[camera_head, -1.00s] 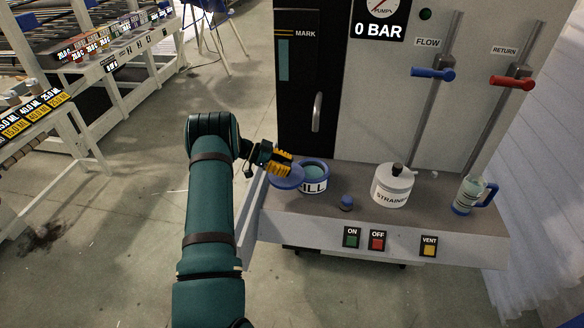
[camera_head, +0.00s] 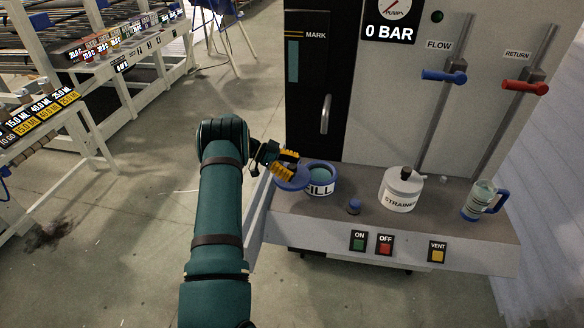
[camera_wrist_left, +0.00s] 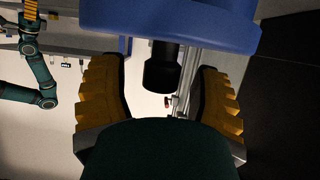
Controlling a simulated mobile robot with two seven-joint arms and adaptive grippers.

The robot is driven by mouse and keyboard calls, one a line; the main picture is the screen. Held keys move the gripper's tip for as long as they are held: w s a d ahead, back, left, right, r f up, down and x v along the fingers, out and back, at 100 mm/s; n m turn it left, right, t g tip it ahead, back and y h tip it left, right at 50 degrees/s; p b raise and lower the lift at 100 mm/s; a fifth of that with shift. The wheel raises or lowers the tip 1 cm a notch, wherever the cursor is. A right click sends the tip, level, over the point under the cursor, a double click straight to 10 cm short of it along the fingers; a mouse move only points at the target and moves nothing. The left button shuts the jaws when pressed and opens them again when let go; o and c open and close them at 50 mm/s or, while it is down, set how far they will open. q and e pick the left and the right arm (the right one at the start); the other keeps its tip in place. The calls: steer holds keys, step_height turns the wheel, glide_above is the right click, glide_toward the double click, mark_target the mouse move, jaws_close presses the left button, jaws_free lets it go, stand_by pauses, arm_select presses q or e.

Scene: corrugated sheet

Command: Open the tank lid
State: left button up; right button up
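The fill tank (camera_head: 320,190) has a blue rim and stands at the left of the shelf, its mouth uncovered in the head view. Its blue round lid (camera_head: 288,183) is at the left of the mouth, swung aside. My left gripper (camera_head: 287,164) is at the lid. In the left wrist view, its yellow fingers (camera_wrist_left: 158,75) are wide apart, with a dark knob (camera_wrist_left: 161,70) between the tips and not visibly touching them. The blue lid (camera_wrist_left: 175,22) fills the top there. My right gripper (camera_wrist_left: 30,10) shows only as a yellow piece at the top left edge.
A strainer pot (camera_head: 401,190), a small blue cap (camera_head: 354,207) and a clear jug (camera_head: 478,200) stand on the shelf (camera_head: 440,215) to the right. ON, OFF and VENT buttons are on its front. Flow and return levers are on the panel. Open floor lies left.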

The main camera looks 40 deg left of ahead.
arm_select(q)
steer(key=shift+r, duration=0.1)
steer(key=v, duration=1.2)
steer(key=shift+f, duration=0.2)
